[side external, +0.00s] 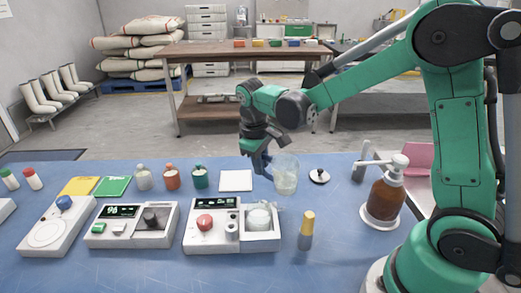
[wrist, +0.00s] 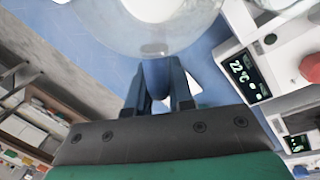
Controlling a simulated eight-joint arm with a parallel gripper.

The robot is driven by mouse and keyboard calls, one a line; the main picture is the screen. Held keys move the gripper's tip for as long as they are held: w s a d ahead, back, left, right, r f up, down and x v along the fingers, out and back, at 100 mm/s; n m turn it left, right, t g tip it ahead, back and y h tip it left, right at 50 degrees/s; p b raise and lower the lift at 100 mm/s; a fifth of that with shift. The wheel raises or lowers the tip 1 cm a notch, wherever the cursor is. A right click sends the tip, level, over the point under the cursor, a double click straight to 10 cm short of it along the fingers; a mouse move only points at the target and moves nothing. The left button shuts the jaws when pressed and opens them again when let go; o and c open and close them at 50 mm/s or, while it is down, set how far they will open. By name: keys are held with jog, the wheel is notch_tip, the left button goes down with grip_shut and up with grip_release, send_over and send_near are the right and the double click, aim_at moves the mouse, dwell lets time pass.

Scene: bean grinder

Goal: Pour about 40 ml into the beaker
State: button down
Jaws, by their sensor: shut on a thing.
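My gripper (side external: 262,163) is shut on a clear glass vessel (side external: 286,176) with pale contents low inside it. The vessel is held over the blue table, behind the machine with the red knob, and looks near upright. In the wrist view my gripper (wrist: 160,88) has its fingers against the vessel's wall (wrist: 125,42), and the white contents show at the top edge. A second small clear beaker (side external: 259,218) with whitish contents sits on the right part of the red-knob machine (side external: 205,241). I cannot tell its fill level.
A pump bottle of brown liquid (side external: 385,197) stands at the right. An amber-capped bottle (side external: 306,230) stands in front. A small dark-knobbed lid (side external: 319,176), a white square (side external: 236,180) and several small bottles are behind. Another machine (side external: 133,224) stands left.

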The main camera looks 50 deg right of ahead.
jog(key=shift+w+d+f+y, duration=0.1)
jog(key=shift+d+f+y, duration=0.2)
jog(key=shift+f+y, duration=0.25)
jog(key=shift+d+f+y, duration=0.25)
jog(key=shift+f+y, duration=0.15)
jog(key=shift+y, duration=0.15)
dwell(1.5)
